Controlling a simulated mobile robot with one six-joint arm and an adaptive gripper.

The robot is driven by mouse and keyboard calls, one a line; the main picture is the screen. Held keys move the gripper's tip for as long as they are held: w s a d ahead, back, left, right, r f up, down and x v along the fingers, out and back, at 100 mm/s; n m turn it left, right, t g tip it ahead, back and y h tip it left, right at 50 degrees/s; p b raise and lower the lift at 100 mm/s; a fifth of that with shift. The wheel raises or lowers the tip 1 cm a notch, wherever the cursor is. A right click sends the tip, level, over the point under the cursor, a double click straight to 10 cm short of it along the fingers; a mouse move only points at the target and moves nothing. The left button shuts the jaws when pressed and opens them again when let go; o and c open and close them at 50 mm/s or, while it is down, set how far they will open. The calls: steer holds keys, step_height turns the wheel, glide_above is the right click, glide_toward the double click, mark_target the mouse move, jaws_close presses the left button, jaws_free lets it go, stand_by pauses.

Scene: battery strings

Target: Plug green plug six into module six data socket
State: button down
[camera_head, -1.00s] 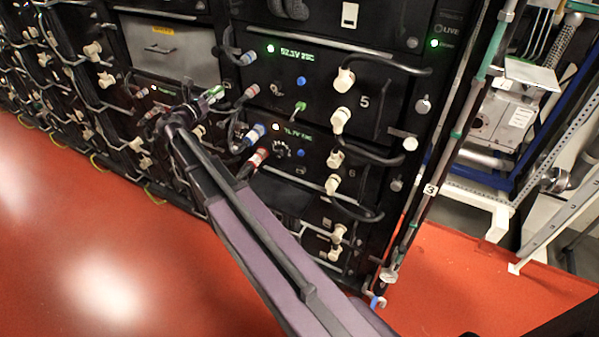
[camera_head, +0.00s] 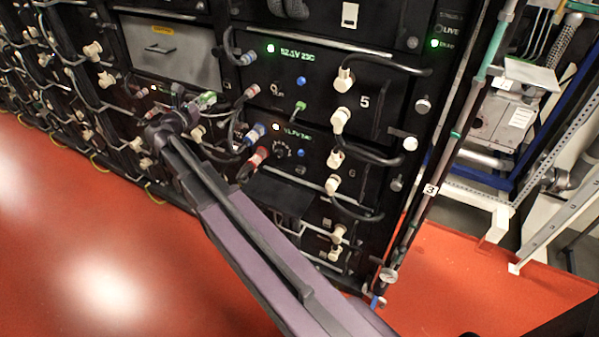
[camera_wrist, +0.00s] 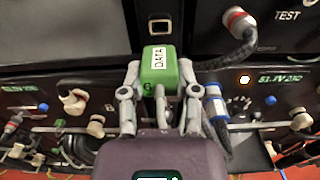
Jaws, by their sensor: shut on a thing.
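Green plug six (camera_wrist: 158,68), a green block marked DATA and 6, is held between the two fingers of my gripper (camera_wrist: 158,95) in the wrist view. Its cable runs back over my gripper. Just ahead of the plug, apart from it, is a dark rectangular opening with a pale frame (camera_wrist: 160,24); I cannot tell which socket it is. In the head view the green plug (camera_head: 206,98) shows at my arm's end, left of module six (camera_head: 318,148). Module six's data socket cannot be made out there.
A blue-collared connector (camera_wrist: 215,105) and its black cable stand close right of my gripper. A red-collared connector (camera_wrist: 238,20) is at upper right. Another green plug (camera_head: 300,108) sits below module five's display. White connectors (camera_head: 340,120) with cables line the right side.

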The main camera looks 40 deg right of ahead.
steer(key=shift+s+a, duration=0.2)
steer(key=shift+a, duration=0.3)
stand_by(0.3)
